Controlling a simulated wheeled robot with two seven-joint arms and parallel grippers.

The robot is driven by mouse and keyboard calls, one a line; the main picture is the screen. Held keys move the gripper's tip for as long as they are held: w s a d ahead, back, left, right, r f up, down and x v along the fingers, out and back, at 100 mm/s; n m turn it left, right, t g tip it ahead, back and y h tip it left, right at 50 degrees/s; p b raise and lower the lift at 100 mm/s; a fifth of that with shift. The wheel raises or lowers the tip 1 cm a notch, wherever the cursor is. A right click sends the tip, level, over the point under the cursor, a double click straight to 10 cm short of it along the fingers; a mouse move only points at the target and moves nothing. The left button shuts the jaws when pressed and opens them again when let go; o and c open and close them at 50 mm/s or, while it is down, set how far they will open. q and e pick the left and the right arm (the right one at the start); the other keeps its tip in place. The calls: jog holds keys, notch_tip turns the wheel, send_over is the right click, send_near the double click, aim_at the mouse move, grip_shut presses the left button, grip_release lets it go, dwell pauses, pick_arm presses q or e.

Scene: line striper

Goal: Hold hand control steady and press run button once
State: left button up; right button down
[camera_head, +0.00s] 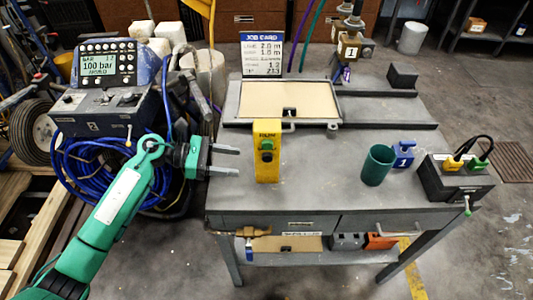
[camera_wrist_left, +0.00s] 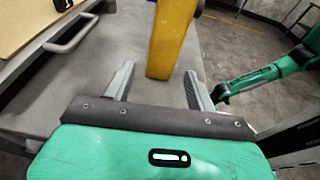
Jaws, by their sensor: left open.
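The yellow hand control (camera_head: 267,166) stands upright near the left end of the grey bench, with a green button (camera_head: 267,144) on its upper front. It also shows in the left wrist view (camera_wrist_left: 170,42), past the fingertips, with its button face not visible. My left gripper (camera_head: 238,161) is open and empty, just left of the hand control, its two fingers pointing at it. In the left wrist view the open fingers (camera_wrist_left: 159,72) lie either side of the control's lower end, with a gap. A green arm of mine shows at the right there; its jaws are unclear.
A framed tray (camera_head: 285,100) lies behind the control, with a job card (camera_head: 262,54) beyond it. A dark green cup (camera_head: 377,165), a blue tagged item (camera_head: 403,154) and a black box (camera_head: 455,178) stand at the right. The bench between control and cup is clear.

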aim_at(263, 170)
pick_arm(q)
jog(key=shift+a+f+m+g+y, duration=0.15)
jog(key=shift+f+m+g+y, duration=0.15)
jog(key=shift+m, duration=0.1)
jog(key=shift+d, duration=0.25)
jog(key=p+x, duration=0.1)
jog(key=x, duration=0.4)
jog(key=shift+d+f, duration=0.15)
jog(key=shift+d, duration=0.2)
jog(key=b+x, duration=0.1)
jog(key=x, duration=0.1)
jog(key=shift+d+f+b, duration=0.25)
jog(key=shift+d+b, duration=0.05)
jog(key=shift+d, duration=0.45)
pick_arm(e)
jog(key=shift+w+a+r, duration=0.3)
jog(key=shift+w+r, duration=0.45)
jog(key=shift+r, duration=0.15)
pick_arm(q)
jog(key=c, duration=1)
jog(key=shift+o, duration=0.2)
pick_arm(e)
jog(key=shift+a, duration=0.1)
